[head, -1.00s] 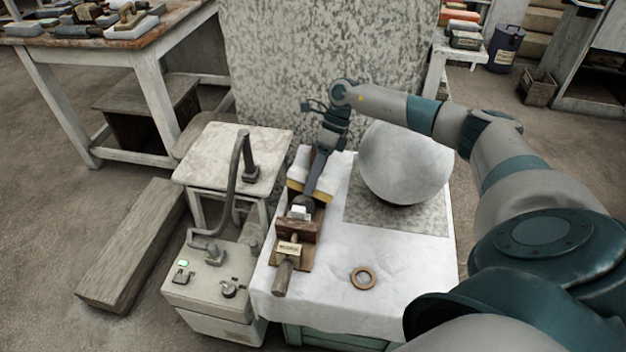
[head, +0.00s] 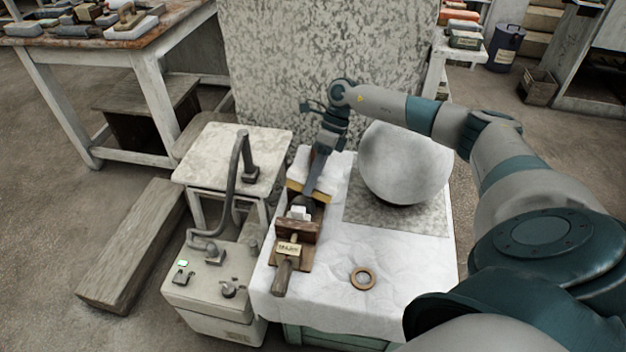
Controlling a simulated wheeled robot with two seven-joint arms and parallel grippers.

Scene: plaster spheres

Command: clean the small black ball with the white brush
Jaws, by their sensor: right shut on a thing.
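My right gripper (head: 311,188) reaches down over the left part of the white-covered table. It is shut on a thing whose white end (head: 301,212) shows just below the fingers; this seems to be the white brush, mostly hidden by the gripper. The small black ball (head: 305,202) seems to be the dark rounded shape right at the fingertips, partly covered; whether the brush touches it I cannot tell. A wooden clamp (head: 295,230) with a label and a handle stands just in front of them. My left gripper is out of view.
A large plaster sphere (head: 405,165) rests on a speckled slab to the right, beside my forearm. A ring (head: 362,278) lies on the white cloth (head: 400,260). A yellow-and-white block is behind the gripper. A grey machine (head: 215,290) with a bent hose stands left.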

